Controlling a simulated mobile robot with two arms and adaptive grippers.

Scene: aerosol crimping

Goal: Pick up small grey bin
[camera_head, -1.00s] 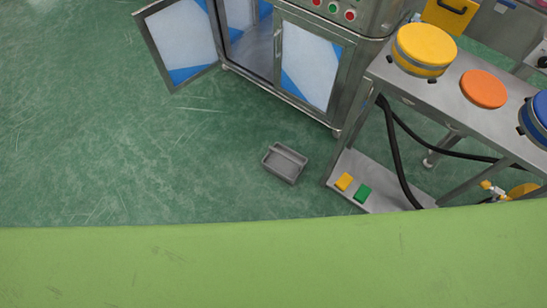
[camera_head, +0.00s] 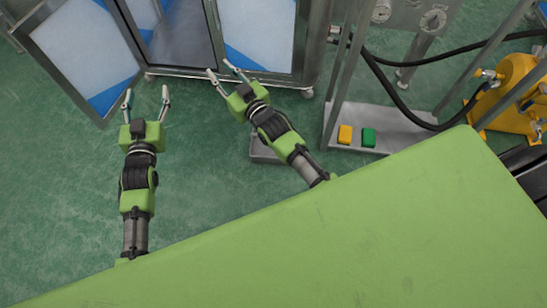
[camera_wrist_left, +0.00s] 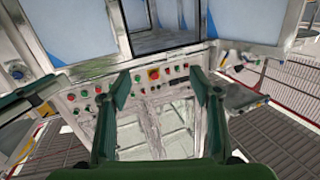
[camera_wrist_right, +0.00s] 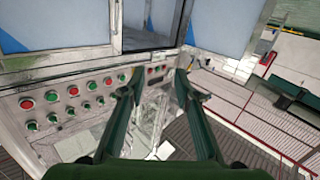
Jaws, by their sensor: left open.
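The small grey bin (camera_head: 260,152) is on the green floor in the head view. My right forearm covers most of it, and only an edge shows on the left. My right gripper (camera_head: 222,72) is open and empty, beyond the bin, near the cabinet's bottom edge in the picture. My left gripper (camera_head: 146,95) is open and empty, well to the left of the bin. Both pairs of fingers stand apart in the wrist views, left (camera_wrist_left: 160,82) and right (camera_wrist_right: 155,82), with nothing between them. I do not make out the bin in either wrist view.
A steel cabinet (camera_head: 262,38) stands at the top, its left door (camera_head: 80,52) swung open. To the right, a steel stand's base (camera_head: 390,128) carries a yellow block (camera_head: 345,134) and a green block (camera_head: 369,137). Black hoses and a yellow machine (camera_head: 517,88) lie beyond. Floor on the left is clear.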

